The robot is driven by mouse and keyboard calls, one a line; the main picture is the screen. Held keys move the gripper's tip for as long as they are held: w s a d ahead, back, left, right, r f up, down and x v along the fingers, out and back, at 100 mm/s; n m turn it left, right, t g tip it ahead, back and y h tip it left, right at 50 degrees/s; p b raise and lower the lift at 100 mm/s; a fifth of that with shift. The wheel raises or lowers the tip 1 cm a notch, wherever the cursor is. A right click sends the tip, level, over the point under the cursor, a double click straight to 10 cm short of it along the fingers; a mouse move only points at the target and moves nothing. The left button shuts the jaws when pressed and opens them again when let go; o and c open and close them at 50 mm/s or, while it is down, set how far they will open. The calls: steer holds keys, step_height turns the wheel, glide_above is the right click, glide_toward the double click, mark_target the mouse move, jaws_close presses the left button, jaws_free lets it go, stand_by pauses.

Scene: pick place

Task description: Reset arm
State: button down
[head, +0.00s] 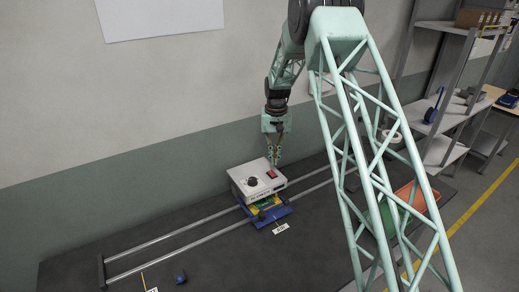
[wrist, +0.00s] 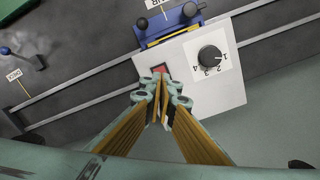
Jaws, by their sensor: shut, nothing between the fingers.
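My gripper (head: 273,162) is shut and empty, pointing down just above the white control box (head: 243,186). In the wrist view my gripper (wrist: 162,90) covers part of the box's top near a red switch (wrist: 160,69). The box also carries a black dial (wrist: 210,57) with numbers around it. Whether the fingertips touch the box I cannot tell.
A blue fixture (head: 272,214) sits in front of the box, with a green and yellow part partly under it. Two metal rails (head: 178,232) run along the dark table (head: 235,262). A small blue knob (head: 180,277) stands at front left. Shelves (head: 447,118) stand at right.

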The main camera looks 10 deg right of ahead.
steer(key=shift+r, duration=0.1)
steer(key=s+r+t+b, duration=0.1)
steer(key=s+r+b, duration=0.1)
steer(key=s+r, duration=0.55)
steer(key=s+r+b, duration=0.1)
steer(key=s+r, duration=0.3)
steer(key=r, duration=0.6)
steer(key=s+r+t+b, duration=0.1)
steer(key=s+r+b, duration=0.1)
steer(key=s+r, duration=0.45)
steer(key=s+r+b, duration=0.2)
steer(key=s+r, duration=0.2)
steer(key=s, duration=0.6)
steer(key=s+r+n+b, duration=0.1)
steer(key=s+r+b, duration=0.2)
steer(key=s, duration=1.5)
steer(key=s+f+t+b, duration=0.1)
steer(key=s+f, duration=0.2)
steer(key=s, duration=0.7)
steer(key=s+f+t+b, duration=0.1)
steer(key=s+f+b, duration=0.1)
steer(key=s, duration=0.8)
steer(key=shift+f, duration=0.6)
